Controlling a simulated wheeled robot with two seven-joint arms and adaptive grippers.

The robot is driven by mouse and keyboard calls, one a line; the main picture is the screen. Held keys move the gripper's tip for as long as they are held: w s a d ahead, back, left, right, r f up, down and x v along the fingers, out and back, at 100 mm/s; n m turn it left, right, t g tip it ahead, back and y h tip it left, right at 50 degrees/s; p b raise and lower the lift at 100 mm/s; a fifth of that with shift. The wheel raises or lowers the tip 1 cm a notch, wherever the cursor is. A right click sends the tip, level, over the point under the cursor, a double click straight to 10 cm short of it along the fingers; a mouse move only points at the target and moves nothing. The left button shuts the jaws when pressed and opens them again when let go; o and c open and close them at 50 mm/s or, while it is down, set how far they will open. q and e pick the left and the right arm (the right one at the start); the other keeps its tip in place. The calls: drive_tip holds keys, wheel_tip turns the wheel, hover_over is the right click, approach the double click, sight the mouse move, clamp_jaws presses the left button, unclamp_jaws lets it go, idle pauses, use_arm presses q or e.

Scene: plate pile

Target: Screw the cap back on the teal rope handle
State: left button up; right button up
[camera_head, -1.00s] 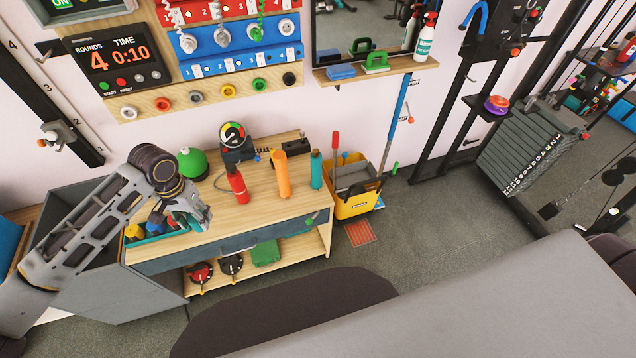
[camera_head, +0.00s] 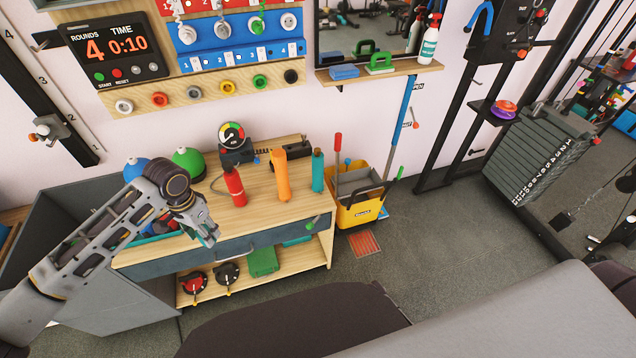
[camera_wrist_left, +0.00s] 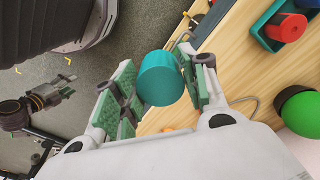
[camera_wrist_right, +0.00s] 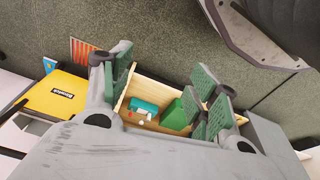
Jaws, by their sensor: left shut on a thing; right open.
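My left gripper (camera_head: 208,236) is at the front left edge of the workbench. In the left wrist view it is shut on a teal cap (camera_wrist_left: 160,79), a short cylinder held between the green finger pads. The cap is hard to make out in the head view. The teal rope handle (camera_head: 317,172) stands upright on the bench's right part, apart from the left gripper, with a narrower dark top. My right gripper (camera_wrist_right: 166,88) is outside the head view; its own wrist view shows it open and empty, facing the bench's lower shelf.
An orange handle (camera_head: 281,178) and a red handle (camera_head: 235,188) stand left of the teal one. A dial gauge (camera_head: 233,138) and green ball (camera_head: 188,161) are behind. A yellow bucket (camera_head: 360,213) stands right of the bench. The bench front (camera_head: 255,217) is clear.

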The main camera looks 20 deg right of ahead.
drive_tip(key=w+r+b, duration=0.4)
drive_tip(key=b, duration=0.1)
use_arm(q)
drive_tip(key=d+f+m+b, duration=0.1)
drive_tip(key=f+m+b, duration=0.2)
drive_tip(key=f+b, duration=0.2)
drive_tip(key=w+d+f+m+b, duration=0.1)
drive_tip(key=f+m+b, duration=0.3)
drive_tip(key=f, duration=0.7)
drive_tip(key=shift+w+d+f+b, duration=0.25)
drive_tip(key=shift+d+b, duration=0.25)
drive_tip(key=shift+b, duration=0.25)
use_arm(e)
drive_tip(key=m+t, duration=0.2)
drive_tip(key=t, duration=1.4)
approach(319, 168)
drive_tip(key=shift+d+r, duration=0.15)
drive_tip(key=shift+r, duration=0.15)
drive_tip(key=shift+w, duration=0.15)
use_arm(q)
drive_tip(key=shift+f+b, duration=0.75)
drive_tip(key=shift+f, duration=0.05)
use_arm(e)
drive_tip(key=shift+w, duration=3.25)
